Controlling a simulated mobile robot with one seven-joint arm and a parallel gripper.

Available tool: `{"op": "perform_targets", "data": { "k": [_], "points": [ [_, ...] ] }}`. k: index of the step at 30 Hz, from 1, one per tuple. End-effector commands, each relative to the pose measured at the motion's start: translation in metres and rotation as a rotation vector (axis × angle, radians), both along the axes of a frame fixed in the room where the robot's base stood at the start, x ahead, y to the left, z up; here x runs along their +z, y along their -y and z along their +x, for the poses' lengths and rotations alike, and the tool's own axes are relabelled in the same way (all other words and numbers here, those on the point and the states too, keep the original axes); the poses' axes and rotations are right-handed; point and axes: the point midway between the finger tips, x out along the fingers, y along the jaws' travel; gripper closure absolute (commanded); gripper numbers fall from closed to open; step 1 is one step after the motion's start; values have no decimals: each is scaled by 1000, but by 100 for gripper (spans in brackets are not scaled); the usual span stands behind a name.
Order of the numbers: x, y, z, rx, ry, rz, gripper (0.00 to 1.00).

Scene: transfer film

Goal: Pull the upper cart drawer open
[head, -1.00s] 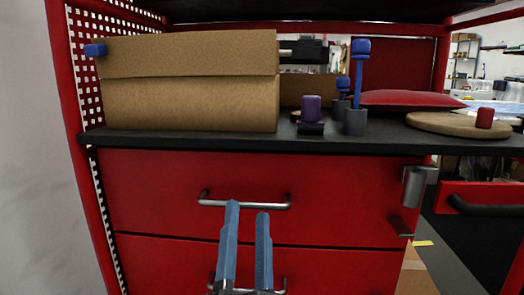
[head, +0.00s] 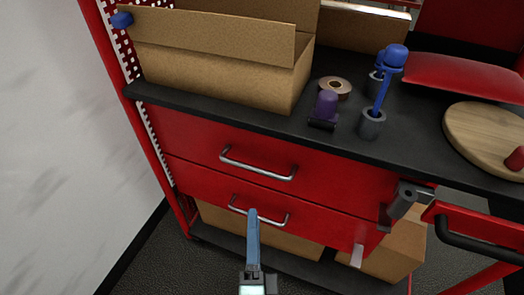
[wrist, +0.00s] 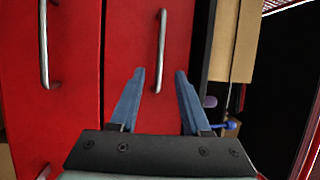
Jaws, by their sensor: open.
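The upper drawer (head: 330,170) is a red front under the cart's black top, and it looks shut. Its handle (head: 257,172) is a thin metal bar, also in the wrist view (wrist: 160,50). My gripper (head: 253,213) is open and empty. In the head view its fingers overlap into one and cover part of the lower drawer's handle. In the wrist view the gripper (wrist: 161,72) has its two fingertips either side of the upper handle's line, with the bar showing between and beyond them. I see no contact with the bar.
The lower drawer (head: 210,190) has its own handle (head: 235,205), left in the wrist view. A cardboard box (head: 210,75), purple object (head: 326,105), tape roll (head: 335,87), blue-topped tool (head: 383,95) and round board (head: 490,140) stand on the cart top. A grey latch (head: 400,203) is at right.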

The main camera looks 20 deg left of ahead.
Motion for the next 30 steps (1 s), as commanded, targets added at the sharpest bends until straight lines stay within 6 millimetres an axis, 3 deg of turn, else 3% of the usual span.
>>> {"op": "perform_targets", "data": {
  "k": [5, 19, 30],
  "points": [
    [3, -8, 19, 1, 4, 3, 53],
    [19, -37, 98, -1, 4, 0, 53],
    [22, -45, 118, -1, 0, -1, 53]
  ]
}}
